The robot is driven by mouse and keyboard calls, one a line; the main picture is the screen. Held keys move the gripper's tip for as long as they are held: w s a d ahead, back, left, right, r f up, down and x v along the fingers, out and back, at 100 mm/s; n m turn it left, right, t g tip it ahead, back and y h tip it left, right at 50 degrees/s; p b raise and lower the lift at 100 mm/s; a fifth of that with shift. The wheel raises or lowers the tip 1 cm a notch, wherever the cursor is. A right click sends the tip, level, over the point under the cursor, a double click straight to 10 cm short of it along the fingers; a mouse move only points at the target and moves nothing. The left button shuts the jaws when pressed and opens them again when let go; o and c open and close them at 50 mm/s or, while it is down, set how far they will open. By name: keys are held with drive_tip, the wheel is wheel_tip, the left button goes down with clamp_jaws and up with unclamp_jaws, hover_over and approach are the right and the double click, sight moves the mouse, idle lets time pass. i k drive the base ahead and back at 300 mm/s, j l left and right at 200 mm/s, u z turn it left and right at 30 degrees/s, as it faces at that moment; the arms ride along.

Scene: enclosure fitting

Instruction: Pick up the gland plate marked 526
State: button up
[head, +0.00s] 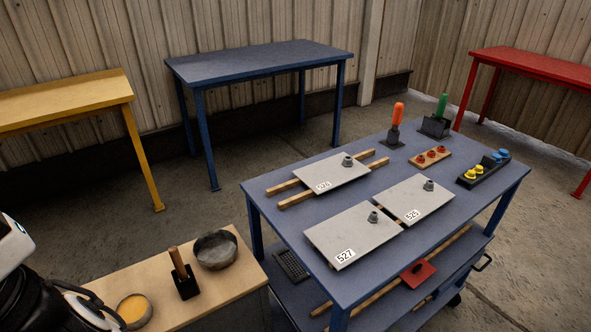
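The gland plate whose small label appears to read 526 (335,173) is a light grey flat plate at the back left of the blue trolley's top. It lies across two wooden battens (297,199) and has a dark grey gland fitting (347,161) near its far right corner. A plate marked 525 (418,197) lies to its right and nearer, and a larger plate marked 527 (353,233) lies in front. Parts of my own arm show at the lower left, well away from the plates. My gripper's fingers are not in view.
The blue trolley (262,196) also bears an orange-handled tool (397,117), a green-handled tool (441,106), a board with red knobs (430,157) and a black tray (484,172). A wooden bench (222,280) with a bowl (216,250) stands at front left.

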sight(321, 176)
drive_tip(key=l+u, duration=0.15)
drive_tip(key=u, duration=0.25)
drive_tip(key=l+u, duration=0.15)
drive_tip(key=u, duration=0.25)
drive_tip(key=i+l+u, duration=0.1)
drive_tip(key=u, duration=0.3)
drive_tip(key=k+l+u, duration=0.1)
drive_tip(key=l+u, duration=0.25)
drive_tip(key=k+l+u, duration=0.15)
drive_tip(key=l+u, duration=0.2)
drive_tip(key=l, duration=0.2)
drive_tip(key=k+l+u, duration=0.15)
drive_tip(key=l, duration=0.15)
drive_tip(key=k+l+u, duration=0.1)
drive_tip(key=l, duration=0.25)
drive_tip(key=k+l+u, duration=0.15)
drive_tip(key=l, duration=0.15)
drive_tip(key=k+l, duration=0.25)
drive_tip(key=l, duration=0.15)
drive_tip(key=k+l, duration=0.2)
drive_tip(key=l, duration=0.2)
drive_tip(key=k+l, duration=0.25)
drive_tip(key=l, duration=0.2)
drive_tip(key=k+l+u, duration=0.1)
drive_tip(key=k+l, duration=0.15)
drive_tip(key=l, duration=0.15)
drive_tip(key=i, duration=0.5)
